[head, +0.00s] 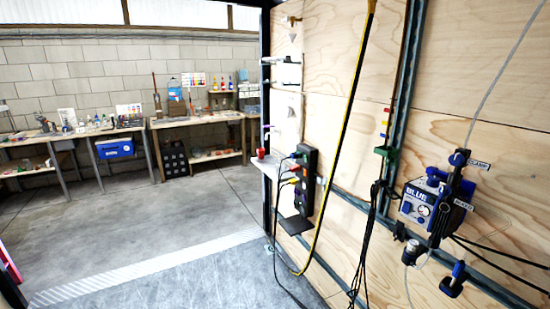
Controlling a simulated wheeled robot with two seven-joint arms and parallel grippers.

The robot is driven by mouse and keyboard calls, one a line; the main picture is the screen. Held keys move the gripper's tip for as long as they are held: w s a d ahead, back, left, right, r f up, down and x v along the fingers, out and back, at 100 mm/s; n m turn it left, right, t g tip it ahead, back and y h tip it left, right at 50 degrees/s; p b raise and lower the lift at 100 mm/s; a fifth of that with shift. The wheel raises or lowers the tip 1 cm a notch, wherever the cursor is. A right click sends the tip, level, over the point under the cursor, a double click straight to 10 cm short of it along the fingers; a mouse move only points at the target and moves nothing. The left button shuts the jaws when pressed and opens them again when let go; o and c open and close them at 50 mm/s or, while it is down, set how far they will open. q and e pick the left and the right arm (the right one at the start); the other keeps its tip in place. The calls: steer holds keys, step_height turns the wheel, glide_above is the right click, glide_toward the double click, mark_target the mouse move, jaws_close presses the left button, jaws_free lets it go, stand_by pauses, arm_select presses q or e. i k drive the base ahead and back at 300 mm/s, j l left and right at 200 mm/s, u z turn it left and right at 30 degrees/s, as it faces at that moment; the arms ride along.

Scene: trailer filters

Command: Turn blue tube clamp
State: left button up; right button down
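A blue and grey device marked "BLUE" (420,205) is mounted on the plywood wall at the right. A small blue knob (459,158) sits at its upper right, beside a white tag that seems to read "CLAMP" (479,165); a thin clear tube runs up from there. A black upright part (446,208) stands in front of the device and hides part of it. A second white tag (463,205) is lower down, too small to read surely. Another blue knob on a black fitting (456,278) is below. Neither of my grippers is in view.
Black cables (376,210) and a yellow-black hose (345,130) hang along the wall left of the device. A black power strip (304,180) with plugs and a small shelf with a red cup (261,154) are farther left. The concrete floor (190,215) is open toward the workbenches.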

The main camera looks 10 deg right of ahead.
mark_target(457, 159)
steer(key=l+z, duration=0.2)
steer(key=z, duration=2.2)
steer(key=j+z, duration=0.85)
steer(key=j, duration=0.2)
steer(key=k+j+z, duration=0.1)
steer(key=j+z, duration=0.3)
steer(key=k+j+z, duration=0.2)
steer(key=j+z, duration=0.2)
steer(key=j, duration=0.15)
